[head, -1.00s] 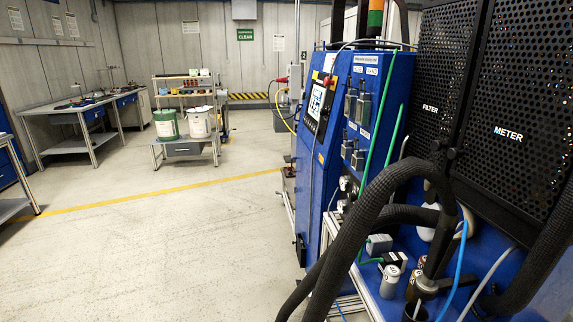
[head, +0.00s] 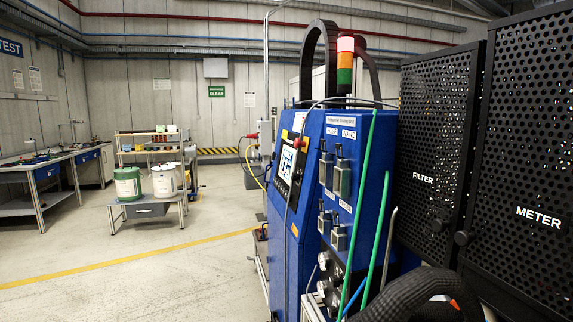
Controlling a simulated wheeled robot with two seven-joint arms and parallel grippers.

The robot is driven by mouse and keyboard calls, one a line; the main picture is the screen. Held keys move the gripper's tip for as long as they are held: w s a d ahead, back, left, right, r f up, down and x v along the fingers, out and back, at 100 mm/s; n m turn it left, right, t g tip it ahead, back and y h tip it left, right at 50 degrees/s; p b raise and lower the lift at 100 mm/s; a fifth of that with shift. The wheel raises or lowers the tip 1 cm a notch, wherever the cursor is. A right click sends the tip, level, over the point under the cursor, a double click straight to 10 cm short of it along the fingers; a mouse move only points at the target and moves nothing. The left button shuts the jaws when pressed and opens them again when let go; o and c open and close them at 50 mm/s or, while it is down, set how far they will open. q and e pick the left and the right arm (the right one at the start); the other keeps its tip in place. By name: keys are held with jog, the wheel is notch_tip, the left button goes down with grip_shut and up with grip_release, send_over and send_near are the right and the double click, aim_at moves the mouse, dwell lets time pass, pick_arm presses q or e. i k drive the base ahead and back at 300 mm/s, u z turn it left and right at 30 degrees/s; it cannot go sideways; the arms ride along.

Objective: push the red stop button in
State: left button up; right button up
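A small red spot, which looks like the red stop button (head: 298,143), shows at the upper right of the screen panel on the blue machine (head: 338,200). It is small and seen at a steep angle, so I cannot tell whether it is in or out. The lit screen (head: 287,162) faces left, on the machine's narrow side. Neither of my grippers is in view.
A signal tower (head: 345,62) stands on the machine. Black perforated cabinets (head: 436,150) fill the right side. A thick black hose (head: 415,292) and green tubes (head: 383,240) run in front. Pails (head: 127,184) stand on a bench at left. The floor (head: 150,290) left of the machine is clear.

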aim_at(298, 142)
jog(key=u, duration=0.5)
jog(key=k, duration=0.6)
jog(key=u, duration=0.5)
jog(key=i, duration=1.95)
jog(key=z, duration=0.3)
